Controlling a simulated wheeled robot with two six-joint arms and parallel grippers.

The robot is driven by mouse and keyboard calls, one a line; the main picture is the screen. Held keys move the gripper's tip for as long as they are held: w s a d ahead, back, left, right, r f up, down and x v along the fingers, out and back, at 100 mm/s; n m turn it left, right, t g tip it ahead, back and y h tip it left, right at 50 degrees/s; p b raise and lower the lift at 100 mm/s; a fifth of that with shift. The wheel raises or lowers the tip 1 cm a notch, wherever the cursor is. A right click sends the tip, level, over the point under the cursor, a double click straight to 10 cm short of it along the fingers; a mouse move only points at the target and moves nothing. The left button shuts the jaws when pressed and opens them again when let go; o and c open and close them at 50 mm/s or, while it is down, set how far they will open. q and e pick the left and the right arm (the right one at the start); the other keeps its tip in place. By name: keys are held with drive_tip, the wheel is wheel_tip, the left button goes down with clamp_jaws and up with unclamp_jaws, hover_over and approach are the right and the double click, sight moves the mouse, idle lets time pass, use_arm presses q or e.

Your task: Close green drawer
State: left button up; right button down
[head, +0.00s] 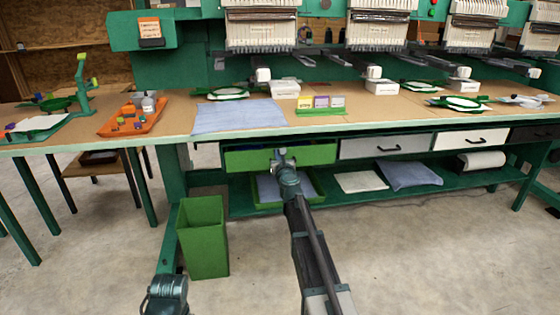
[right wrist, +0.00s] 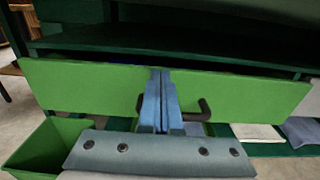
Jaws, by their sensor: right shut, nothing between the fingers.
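The green drawer (head: 245,160) is under the table, left of the white drawers, and looks slightly open. In the right wrist view, its green front (right wrist: 90,88) spans the picture with a dark gap above it. Its dark handle (right wrist: 204,109) is just right of my fingers. My right gripper (head: 279,155) is shut and empty in front of the drawer. In the right wrist view, its blue fingertips (right wrist: 160,74) overlap the upper part of the front; whether they touch it is unclear. I do not see my left gripper.
A green bin (head: 203,240) stands on the floor left of the drawer. Below is a green shelf (head: 330,200) with a green tray and folded cloths. The tabletop (head: 170,135) holds an orange tray, a blue cloth and hoops.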

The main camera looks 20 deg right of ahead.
drive_tip(key=x, duration=0.3)
drive_tip(key=shift+w+d, duration=0.15)
drive_tip(key=shift+w, duration=0.2)
drive_tip(key=v, duration=1.5)
